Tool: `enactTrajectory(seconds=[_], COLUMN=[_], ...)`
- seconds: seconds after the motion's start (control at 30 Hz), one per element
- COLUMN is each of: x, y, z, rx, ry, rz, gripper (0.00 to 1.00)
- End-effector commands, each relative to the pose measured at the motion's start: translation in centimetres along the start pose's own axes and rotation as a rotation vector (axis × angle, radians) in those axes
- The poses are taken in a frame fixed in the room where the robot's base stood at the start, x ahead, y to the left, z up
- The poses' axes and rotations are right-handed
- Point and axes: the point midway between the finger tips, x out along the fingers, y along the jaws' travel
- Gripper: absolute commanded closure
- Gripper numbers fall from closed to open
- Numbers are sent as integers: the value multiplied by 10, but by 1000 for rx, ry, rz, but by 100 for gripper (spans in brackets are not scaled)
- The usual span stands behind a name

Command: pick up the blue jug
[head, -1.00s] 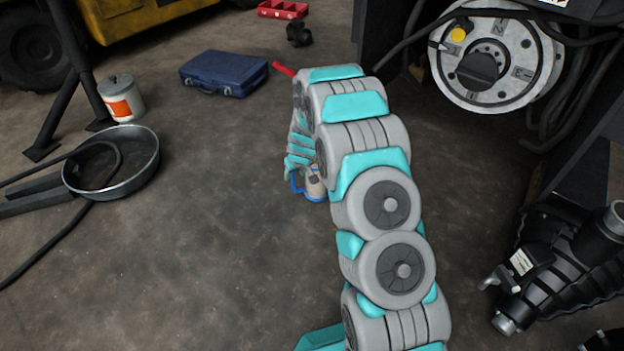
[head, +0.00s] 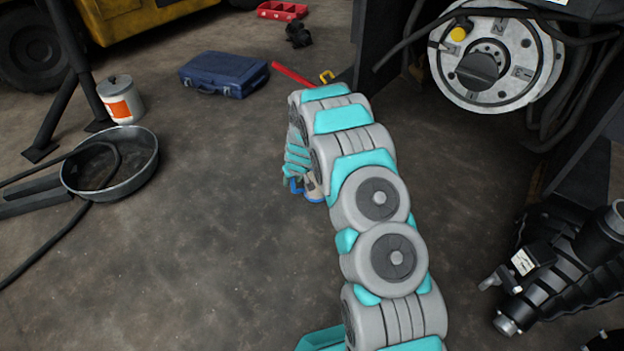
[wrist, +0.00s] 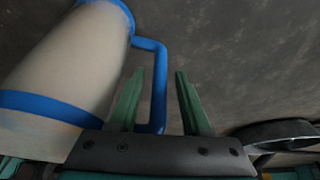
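The jug is whitish with blue bands and a blue handle. In the wrist view the jug (wrist: 75,65) fills the left side, and its blue handle (wrist: 160,85) reaches down between the two green fingers of my gripper (wrist: 160,85). The fingers are apart, with a gap between the handle and the right finger. In the head view the jug (head: 314,188) stands on the floor, mostly hidden behind my arm, with the blue handle (head: 295,186) at its left. My gripper is mostly hidden there.
A round metal pan (head: 140,165) with a hose lies at the left, beside a white and orange canister (head: 122,100). A blue case (head: 224,74) lies farther back. Black machine parts (head: 560,265) are at the right. The floor left of the jug is clear.

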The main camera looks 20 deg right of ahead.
Motion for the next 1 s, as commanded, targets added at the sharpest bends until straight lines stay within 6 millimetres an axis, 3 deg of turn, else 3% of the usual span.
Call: enactTrajectory(seconds=[0.07,0.4,1.0], x=[0,0,0], y=[0,0,0], z=[0,0,0], rx=[0,0,0], ry=[0,0,0], rz=[0,0,0], gripper=[62,100,100])
